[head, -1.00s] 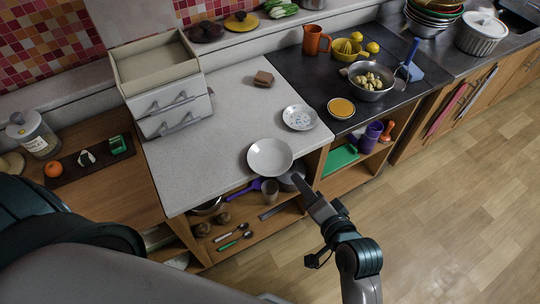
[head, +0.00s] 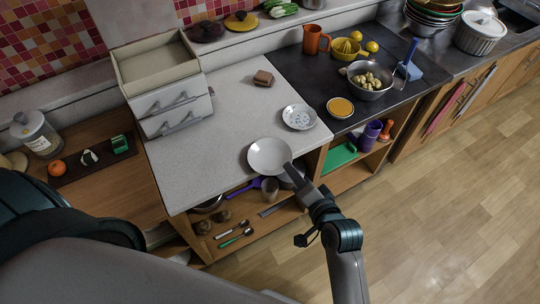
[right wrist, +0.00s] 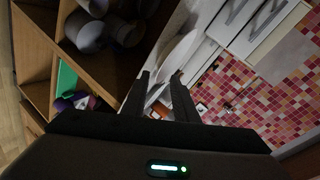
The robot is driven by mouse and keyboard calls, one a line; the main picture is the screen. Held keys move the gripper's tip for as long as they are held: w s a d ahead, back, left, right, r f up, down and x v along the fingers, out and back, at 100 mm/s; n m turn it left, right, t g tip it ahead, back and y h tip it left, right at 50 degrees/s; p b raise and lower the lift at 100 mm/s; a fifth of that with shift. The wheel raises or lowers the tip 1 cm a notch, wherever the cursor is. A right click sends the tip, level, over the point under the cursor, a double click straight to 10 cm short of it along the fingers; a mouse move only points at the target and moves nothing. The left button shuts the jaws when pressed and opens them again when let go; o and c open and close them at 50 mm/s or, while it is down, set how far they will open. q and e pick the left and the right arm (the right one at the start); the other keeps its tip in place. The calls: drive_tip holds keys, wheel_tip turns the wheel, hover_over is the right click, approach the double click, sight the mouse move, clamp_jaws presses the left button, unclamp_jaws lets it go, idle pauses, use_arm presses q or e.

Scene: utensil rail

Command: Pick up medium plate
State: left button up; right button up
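A plain white round plate (head: 268,155) lies on the light grey counter near its front edge. It also shows edge-on in the right wrist view (right wrist: 178,52). A smaller patterned plate (head: 299,117) lies behind it to the right. My right gripper (head: 288,168) is at the plain plate's front right rim, and its fingers hide a little of that rim. In the right wrist view the two fingertips (right wrist: 162,75) stand apart, with the plate's near edge in line with the gap. I cannot tell whether they touch it. My left gripper is not in view.
A beige drawer box (head: 165,80) stands at the back left of the counter (head: 225,115). A brown block (head: 263,78) lies behind the plates. A metal bowl (head: 370,82) and an orange dish (head: 340,107) are on the dark counter. Shelves with utensils are below the front edge.

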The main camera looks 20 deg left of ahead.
drive_tip(key=shift+p+x, duration=0.45)
drive_tip(key=shift+x, duration=1.3)
drive_tip(key=shift+d+f, duration=0.15)
clamp_jaws()
